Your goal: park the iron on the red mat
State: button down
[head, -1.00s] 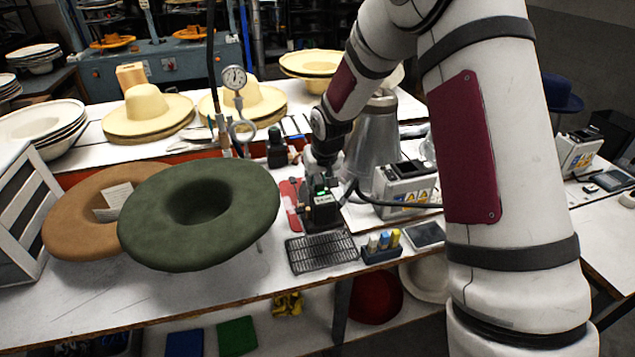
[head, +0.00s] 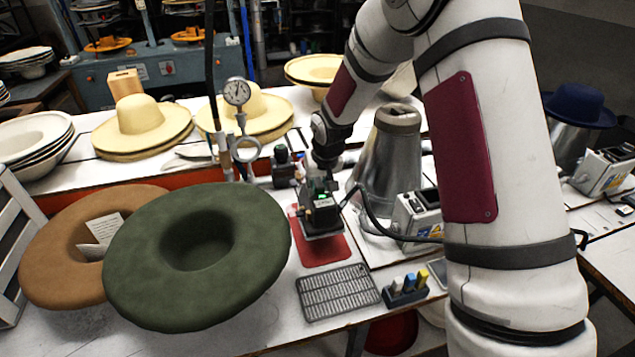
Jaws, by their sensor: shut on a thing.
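The iron (head: 323,219) is a dark block with a paler base plate, in the middle of the head view. My gripper (head: 320,190) is shut on its top, and the fingers are mostly hidden by the iron and my wrist. The iron is upright over the back part of the red mat (head: 325,252). The mat's front and side edges show around it. I cannot tell whether its base touches the mat. A dark cable runs from the iron toward a grey control box (head: 417,217) on the right.
A metal grid rack (head: 338,292) lies in front of the mat, with a small holder of coloured sticks (head: 405,290) beside it. A green felt hat (head: 197,256) stands close on the left, with a dial gauge (head: 237,92) behind it. A metal cone (head: 388,160) stands at right.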

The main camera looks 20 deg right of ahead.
jog(key=shift+w+f+b, duration=0.1)
jog(key=shift+f+b, duration=1.05)
jog(key=shift+f, duration=2.25)
jog(key=shift+f, duration=0.2)
jog(key=c, duration=1.4)
grip_release()
jog(key=shift+c, duration=0.2)
jog(key=shift+o, duration=0.6)
jog(key=shift+s+f, duration=0.2)
jog(key=shift+s, duration=0.05)
jog(key=v, duration=1.2)
jog(key=shift+r, duration=0.2)
jog(key=s+r+h, duration=0.1)
jog(key=s+r, duration=1.7)
jog(key=s, duration=0.1)
jog(key=s+r+t, duration=0.1)
jog(key=s, duration=1)
jog(key=shift+r+y, duration=0.25)
jog(key=shift+y, duration=0.15)
